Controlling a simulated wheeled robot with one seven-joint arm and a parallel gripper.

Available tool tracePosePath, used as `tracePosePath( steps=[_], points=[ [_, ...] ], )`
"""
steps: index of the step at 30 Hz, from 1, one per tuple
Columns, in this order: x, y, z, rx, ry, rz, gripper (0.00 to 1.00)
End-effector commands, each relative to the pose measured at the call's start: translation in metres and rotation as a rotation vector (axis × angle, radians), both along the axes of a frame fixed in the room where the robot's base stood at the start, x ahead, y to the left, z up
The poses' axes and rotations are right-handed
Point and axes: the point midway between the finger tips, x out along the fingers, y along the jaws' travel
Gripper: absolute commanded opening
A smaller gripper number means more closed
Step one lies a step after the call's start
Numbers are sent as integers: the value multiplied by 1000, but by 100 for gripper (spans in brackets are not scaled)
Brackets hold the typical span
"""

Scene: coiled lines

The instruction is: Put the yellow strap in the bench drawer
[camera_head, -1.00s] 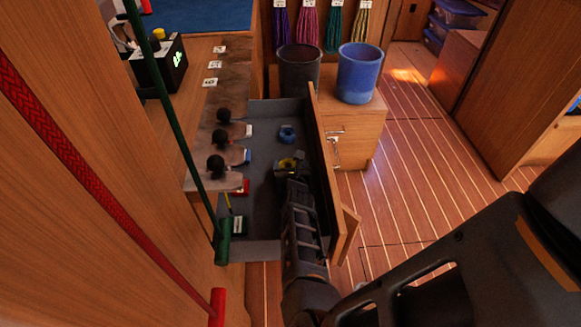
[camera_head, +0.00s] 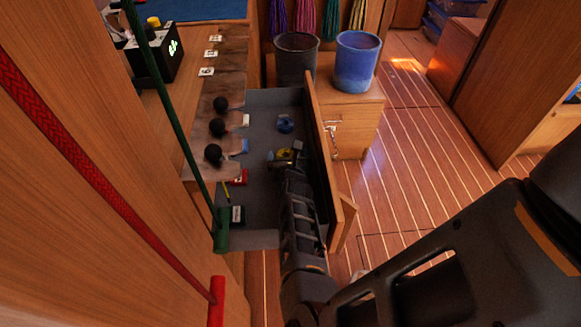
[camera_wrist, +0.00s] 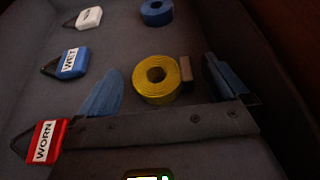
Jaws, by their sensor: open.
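The yellow strap (camera_wrist: 156,78) is a coiled roll with a short tail end. It lies inside the open bench drawer (camera_head: 262,110), on its grey floor. It also shows in the head view (camera_head: 284,154), partly hidden by my gripper. My gripper (camera_wrist: 160,88) is open over the strap, one blue-grey finger to its left and one to its right. Both fingers look apart from the strap. My arm reaches down into the drawer from the front.
A blue coil (camera_head: 285,124) lies farther back in the drawer. White, blue (camera_wrist: 70,62) and red "WORN" (camera_wrist: 46,142) tags line its left side. The wooden drawer front (camera_head: 322,160) stands close on the right. A grey bin (camera_head: 296,60) and a blue bin (camera_head: 357,62) stand behind.

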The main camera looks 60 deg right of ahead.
Motion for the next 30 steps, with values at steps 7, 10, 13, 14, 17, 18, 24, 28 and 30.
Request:
tracePosePath(
  steps=[7,10,13,14,17,18,24,28,30],
  points=[
    [-13,26,14,0,-1,3,100],
    [-20,38,19,1,-1,3,100],
    [-28,51,24,2,-2,3,100],
    [-30,54,26,1,-1,3,100],
    [-38,66,32,1,-1,3,100],
    [-41,70,33,0,1,4,100],
    [-51,86,41,0,0,1,100],
    [-53,89,43,0,1,0,100],
    [-54,89,43,0,1,0,100]
  ],
)
